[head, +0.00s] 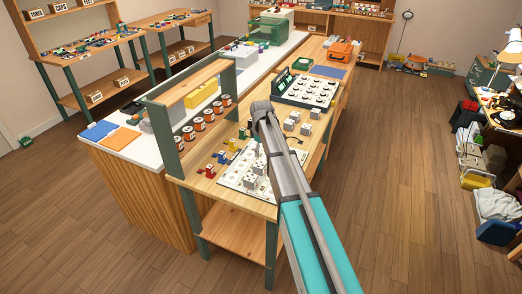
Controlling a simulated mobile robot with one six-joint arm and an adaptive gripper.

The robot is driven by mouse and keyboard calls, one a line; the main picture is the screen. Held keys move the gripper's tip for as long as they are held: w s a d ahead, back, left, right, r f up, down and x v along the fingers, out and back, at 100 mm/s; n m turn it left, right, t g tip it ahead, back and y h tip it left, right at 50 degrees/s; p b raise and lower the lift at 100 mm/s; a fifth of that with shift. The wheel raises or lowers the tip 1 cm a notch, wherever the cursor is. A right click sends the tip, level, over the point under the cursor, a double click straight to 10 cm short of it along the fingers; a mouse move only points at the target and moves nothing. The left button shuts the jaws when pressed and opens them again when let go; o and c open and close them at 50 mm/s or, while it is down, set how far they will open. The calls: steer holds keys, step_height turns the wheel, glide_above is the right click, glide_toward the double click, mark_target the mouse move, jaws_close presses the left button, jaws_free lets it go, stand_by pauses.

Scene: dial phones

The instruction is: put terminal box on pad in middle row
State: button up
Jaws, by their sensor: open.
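My arm reaches in from the bottom right over the wooden workbench (212,187). My gripper (258,150) points down at its far end, above the white board, open and small in the picture. The white board (232,181) lies on the near part of the bench. Several small pale grey boxes (261,186) stand on it, partly behind my arm. More grey boxes (290,124) stand on the bench just right of my arm. I cannot tell which is the terminal box. The pads and their rows are too small to make out clearly, and my arm hides part of the board.
A green-framed shelf (165,140) stands at the left of the bench, with orange-and-white spools (204,125) beside it. Small red, blue and yellow parts (222,157) lie near the board. A green-edged tray (305,89) with round dials sits behind.

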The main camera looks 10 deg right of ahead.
steer(key=shift+r+p, duration=0.5)
steer(key=shift+r, duration=0.3)
steer(key=s+m, duration=1)
steer(key=s, duration=1.9)
steer(key=shift+m, duration=0.4)
